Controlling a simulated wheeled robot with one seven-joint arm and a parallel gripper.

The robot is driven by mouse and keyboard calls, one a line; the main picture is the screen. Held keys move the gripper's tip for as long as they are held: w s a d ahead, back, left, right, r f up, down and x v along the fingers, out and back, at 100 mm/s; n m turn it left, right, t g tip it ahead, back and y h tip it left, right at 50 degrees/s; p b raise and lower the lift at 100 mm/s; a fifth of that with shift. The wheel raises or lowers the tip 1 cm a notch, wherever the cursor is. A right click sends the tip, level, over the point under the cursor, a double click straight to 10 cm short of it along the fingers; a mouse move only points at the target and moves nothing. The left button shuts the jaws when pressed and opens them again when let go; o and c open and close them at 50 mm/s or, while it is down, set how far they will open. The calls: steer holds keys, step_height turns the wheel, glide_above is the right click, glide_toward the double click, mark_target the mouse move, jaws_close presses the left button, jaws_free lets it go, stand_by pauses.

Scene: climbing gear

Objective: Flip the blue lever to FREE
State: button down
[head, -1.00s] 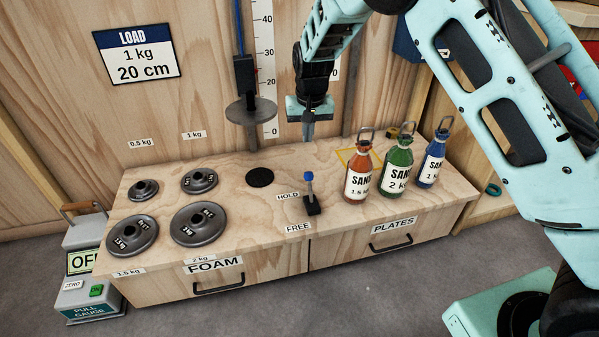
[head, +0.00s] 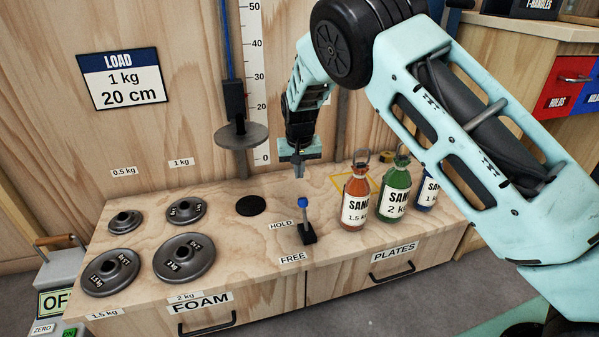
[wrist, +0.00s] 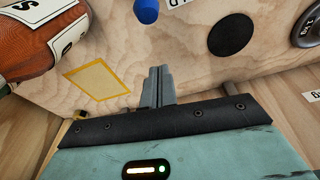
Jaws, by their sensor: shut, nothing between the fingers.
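The blue-tipped lever (head: 304,212) stands on a black base on the bench top, between the HOLD label (head: 281,225) behind it and the FREE label (head: 293,258) in front. It stands nearly upright, tipped slightly toward the back. My gripper (head: 299,172) points down, fingers shut and empty, just behind and above the blue knob, apart from it. In the wrist view the shut fingers (wrist: 158,86) show at the middle, and the blue knob (wrist: 146,10) sits at the top edge, beyond the fingertips. The lever's base is out of the wrist view.
An orange sand bottle (head: 356,197), a green one (head: 395,192) and a blue one (head: 430,190) stand right of the lever. Several grey plates (head: 184,258) lie at left. A hanger (head: 241,135) on a blue cord hangs behind, beside a scale. The wood around the lever is clear.

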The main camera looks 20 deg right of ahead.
mark_target(305, 216)
step_height(305, 216, down, 6)
steer(key=w+b, duration=0.1)
steer(key=b, duration=0.2)
steer(key=shift+s+a+r+b, duration=0.15)
steer(key=shift+s+b, duration=0.3)
steer(key=shift+s, duration=0.55)
steer(key=shift+s+r+b, duration=0.2)
steer(key=shift+s+b, duration=0.2)
steer(key=shift+s, duration=0.6)
